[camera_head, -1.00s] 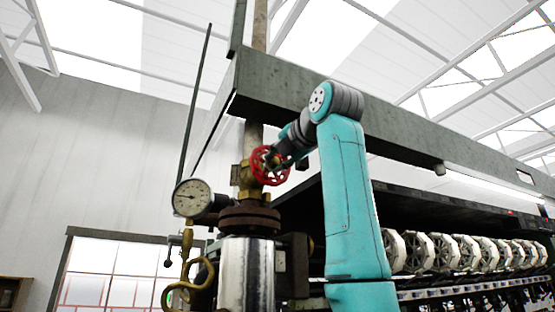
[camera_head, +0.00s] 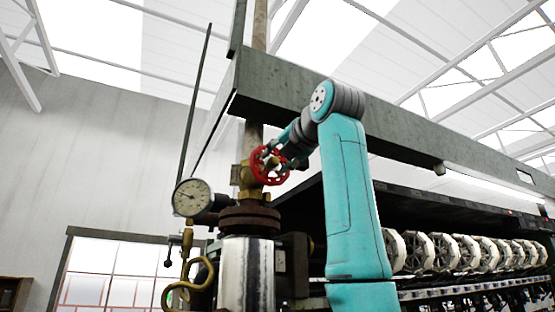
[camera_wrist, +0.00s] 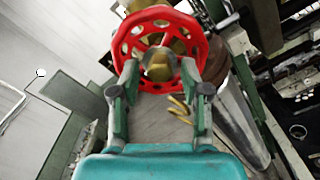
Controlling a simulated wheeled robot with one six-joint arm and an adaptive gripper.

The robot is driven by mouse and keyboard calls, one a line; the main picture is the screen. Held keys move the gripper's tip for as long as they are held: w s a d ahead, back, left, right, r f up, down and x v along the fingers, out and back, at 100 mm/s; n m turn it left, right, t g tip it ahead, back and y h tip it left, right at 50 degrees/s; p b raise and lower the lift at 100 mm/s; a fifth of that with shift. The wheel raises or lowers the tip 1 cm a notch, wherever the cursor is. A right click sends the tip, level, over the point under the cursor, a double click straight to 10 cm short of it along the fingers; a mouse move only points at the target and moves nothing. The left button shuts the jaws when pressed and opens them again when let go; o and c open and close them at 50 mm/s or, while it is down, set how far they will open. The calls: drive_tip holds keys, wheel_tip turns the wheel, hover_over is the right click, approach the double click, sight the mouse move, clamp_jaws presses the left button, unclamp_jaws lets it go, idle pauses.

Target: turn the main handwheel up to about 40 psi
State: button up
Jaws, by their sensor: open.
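The red main handwheel (camera_head: 268,166) sits on a brass valve (camera_head: 246,180) on the vertical pipe. In the wrist view the handwheel (camera_wrist: 158,45) fills the upper middle, with its brass hub at the centre. My gripper (camera_wrist: 156,78) is open, its two fingers apart on either side of the wheel's lower rim and hub. Whether the fingertips touch the rim I cannot tell. A round white pressure gauge (camera_head: 192,197) with a dark needle is left of the valve; its figures are too small to read.
A steel cylinder (camera_head: 246,270) and a rusty flange (camera_head: 249,219) stand below the valve. A long grey beam (camera_head: 300,95) runs behind my arm. A row of white reels (camera_head: 440,248) is at the right. A curled brass pipe (camera_head: 190,285) hangs below the gauge.

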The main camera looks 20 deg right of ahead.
drive_tip(key=shift+s+d, duration=0.2)
drive_tip(key=shift+s, duration=1.15)
drive_tip(key=m, duration=0.3)
drive_tip(key=shift+m, duration=0.3)
drive_tip(key=m, duration=2.5)
drive_tip(key=shift+w+a, duration=0.15)
drive_tip(key=shift+w, duration=0.65)
drive_tip(key=shift+w+a, duration=0.1)
drive_tip(key=shift+w, duration=0.65)
clamp_jaws()
drive_tip(key=n, duration=0.3)
drive_tip(key=shift+n, duration=0.4)
drive_tip(key=n, duration=0.8)
drive_tip(key=shift+n, duration=0.4)
drive_tip(key=n, duration=0.3)
